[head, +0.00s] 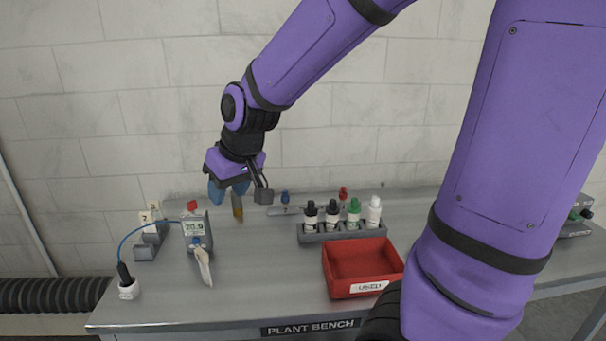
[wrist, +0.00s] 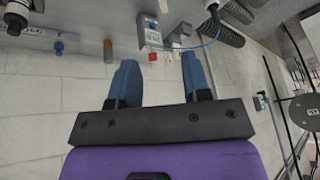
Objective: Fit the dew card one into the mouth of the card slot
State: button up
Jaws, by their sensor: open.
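Two small pale cards stand at the back left in a grey stepped holder (head: 148,241). The front card (head: 146,218) appears marked 2; the mark on the rear card (head: 154,206) is too small to read surely. I cannot tell which part is the card slot. A grey meter (head: 195,226) with a lit display and red knob stands right of the holder, and shows in the wrist view (wrist: 149,36). A pale flat piece (head: 203,266) leans at its front. My gripper (head: 229,190) is open and empty above the bench's back; its blue fingers show in the wrist view (wrist: 157,65).
An amber vial (head: 237,206) stands below my gripper. A grey rack (head: 343,233) holds several capped bottles. A red USED bin (head: 361,261) sits in front of it. A blue cable (head: 133,233) runs from the meter to a white pot (head: 128,290). The bench's front middle is clear.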

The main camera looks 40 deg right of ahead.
jog(key=s+d+r, duration=0.1)
jog(key=s+r, duration=0.3)
jog(key=s, duration=0.4)
jog(key=s+d+r+m+h, duration=0.1)
jog(key=s+r, duration=0.3)
jog(key=s, duration=0.5)
jog(key=shift+d+t, duration=0.4)
jog(key=shift+d, duration=0.4)
jog(key=shift+o, duration=0.5)
jog(key=shift+s, duration=0.35)
jog(key=n+g, duration=0.2)
jog(key=g, duration=0.3)
send_over(201, 251)
notch_tip(201, 251, down, 20)
jog(key=f, duration=0.5)
jog(key=shift+a+f, duration=0.25)
jog(key=shift+a, duration=0.1)
jog(key=shift+d+f, duration=0.2)
jog(key=shift+f, duration=1.15)
jog(key=shift+d+f, duration=0.15)
jog(key=shift+f, duration=1.2)
grip_shut()
